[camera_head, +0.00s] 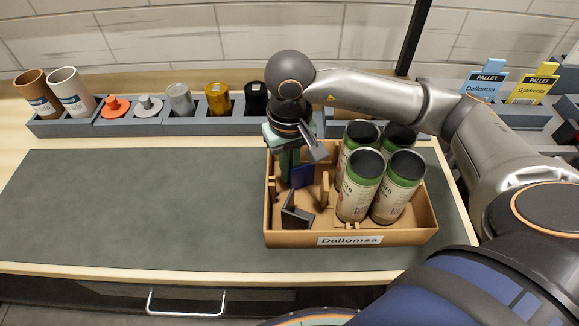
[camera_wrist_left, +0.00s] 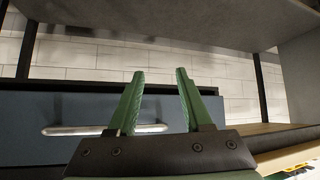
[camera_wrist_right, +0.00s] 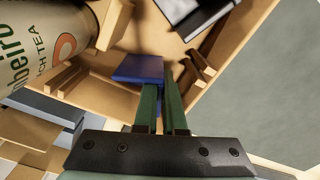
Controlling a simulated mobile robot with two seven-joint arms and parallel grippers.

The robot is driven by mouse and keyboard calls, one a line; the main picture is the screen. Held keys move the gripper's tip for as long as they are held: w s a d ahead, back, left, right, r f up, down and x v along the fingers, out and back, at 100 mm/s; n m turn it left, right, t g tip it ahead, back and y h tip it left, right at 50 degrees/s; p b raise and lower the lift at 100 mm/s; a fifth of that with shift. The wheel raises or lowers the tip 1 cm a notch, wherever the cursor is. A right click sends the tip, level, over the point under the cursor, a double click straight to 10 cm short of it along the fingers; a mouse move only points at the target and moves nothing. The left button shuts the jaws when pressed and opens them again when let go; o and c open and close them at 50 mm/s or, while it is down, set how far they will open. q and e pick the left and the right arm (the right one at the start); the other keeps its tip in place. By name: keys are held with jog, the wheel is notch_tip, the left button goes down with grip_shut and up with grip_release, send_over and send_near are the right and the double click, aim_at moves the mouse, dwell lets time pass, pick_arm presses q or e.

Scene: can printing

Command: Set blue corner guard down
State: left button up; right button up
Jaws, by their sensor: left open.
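The blue corner guard (camera_head: 302,175) is inside the cardboard box (camera_head: 285,239) labelled Dallomsa, toward its back left part. My right gripper (camera_head: 290,165) reaches down into the box from above. In the right wrist view its two fingers (camera_wrist_right: 160,92) are close together, with the blue corner guard (camera_wrist_right: 138,68) at their tips. The gripper looks shut on it. I cannot tell whether the guard touches the box floor. My left gripper (camera_wrist_left: 157,92) is open and empty in the left wrist view, in front of a drawer front. It does not show in the head view.
Several green-labelled cans (camera_head: 358,185) stand in the right part of the box. A dark corner guard (camera_head: 297,213) is at the front left inside it. A grey rack (camera_head: 75,126) with cups, caps and cylinders runs along the back. The grey mat (camera_head: 130,205) left of the box is clear.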

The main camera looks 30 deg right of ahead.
jog(key=o, duration=0.4)
notch_tip(320, 180, up, 12)
jog(key=shift+r+p, duration=0.15)
jog(key=shift+p, duration=0.25)
dwell(0.4)
